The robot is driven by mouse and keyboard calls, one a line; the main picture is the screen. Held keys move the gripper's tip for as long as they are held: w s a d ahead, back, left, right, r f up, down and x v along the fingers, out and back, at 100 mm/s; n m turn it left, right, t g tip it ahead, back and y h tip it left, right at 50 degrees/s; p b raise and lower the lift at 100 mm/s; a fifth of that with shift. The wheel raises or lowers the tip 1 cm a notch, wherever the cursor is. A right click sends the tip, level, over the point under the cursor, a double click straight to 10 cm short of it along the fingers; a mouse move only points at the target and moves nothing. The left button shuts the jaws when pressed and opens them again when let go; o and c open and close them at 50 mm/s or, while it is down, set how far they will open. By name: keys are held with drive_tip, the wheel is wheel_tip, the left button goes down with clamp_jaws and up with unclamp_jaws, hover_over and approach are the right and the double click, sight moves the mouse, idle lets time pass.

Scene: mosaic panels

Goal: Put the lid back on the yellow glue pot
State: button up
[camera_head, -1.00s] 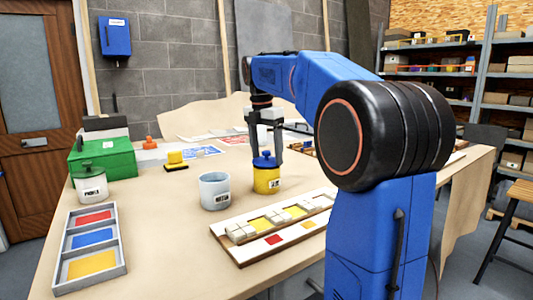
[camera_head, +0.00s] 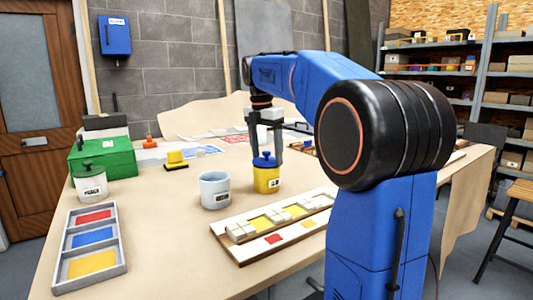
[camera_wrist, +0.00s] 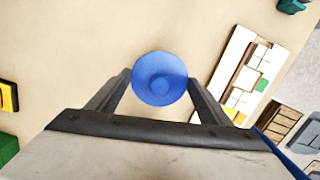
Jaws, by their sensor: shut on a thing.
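The yellow glue pot (camera_head: 266,181) stands upright on the table, with a blue knobbed lid (camera_head: 264,161) at its mouth. From here the lid looks seated on the pot, but I cannot tell if it is fully down. My gripper (camera_head: 264,157) points straight down over the pot and is shut on the lid. In the wrist view the round blue lid (camera_wrist: 160,78) sits between the two fingers of my gripper (camera_wrist: 160,86) and hides the pot below it.
A grey-blue cup (camera_head: 214,190) stands just left of the pot. A mosaic panel (camera_head: 275,226) lies in front. A white lidded pot (camera_head: 90,184), a green box (camera_head: 103,158), a yellow block (camera_head: 176,160) and a colour tray (camera_head: 92,238) are at left. Bare table lies between tray and cup.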

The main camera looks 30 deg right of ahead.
drive_tip(key=o, duration=1.2)
drive_tip(key=shift+r, duration=3.5)
clamp_jaws()
drive_tip(key=shift+f, duration=2.1)
